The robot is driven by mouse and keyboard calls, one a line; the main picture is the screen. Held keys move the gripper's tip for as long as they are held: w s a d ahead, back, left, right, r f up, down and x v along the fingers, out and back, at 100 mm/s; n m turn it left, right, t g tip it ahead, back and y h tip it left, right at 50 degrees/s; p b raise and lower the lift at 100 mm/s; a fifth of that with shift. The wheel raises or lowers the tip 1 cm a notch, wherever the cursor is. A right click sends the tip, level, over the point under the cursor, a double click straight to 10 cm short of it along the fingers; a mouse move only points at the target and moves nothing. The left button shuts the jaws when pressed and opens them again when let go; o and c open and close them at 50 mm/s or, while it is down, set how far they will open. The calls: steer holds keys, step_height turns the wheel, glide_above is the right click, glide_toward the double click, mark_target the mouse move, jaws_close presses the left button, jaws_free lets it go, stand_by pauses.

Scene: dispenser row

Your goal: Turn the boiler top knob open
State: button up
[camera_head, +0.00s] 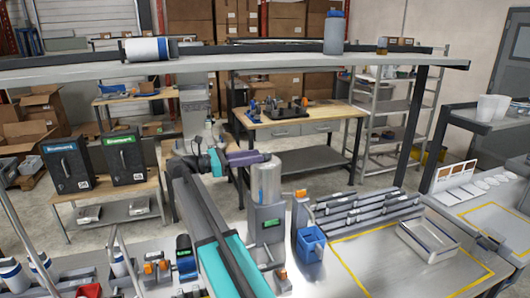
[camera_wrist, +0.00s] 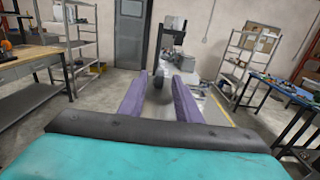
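The boiler is an upright silver cylinder (camera_head: 266,185) on a grey base in the middle of the head view. My purple-fingered gripper (camera_head: 262,157) reaches in from the left at the height of the cylinder's top. In the wrist view my gripper (camera_wrist: 159,77) has its two fingers well apart. A grey rounded shape (camera_wrist: 159,93) shows between them, with gaps at the sides; it looks like the boiler's top. The top knob cannot be made out clearly, as the fingers cover that spot in the head view. I cannot tell whether the fingers touch it.
A long shelf (camera_head: 400,62) with a grey bottle (camera_head: 334,34) and a lying canister (camera_head: 146,49) runs across the scene. A blue container (camera_head: 311,243) stands right of the boiler, beside metal racks (camera_head: 365,208). Two black boxes (camera_head: 124,158) stand at left.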

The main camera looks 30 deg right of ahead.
mark_target(265, 155)
steer(key=shift+p+x, duration=0.7)
steer(key=shift+x, duration=1.75)
jaws_close()
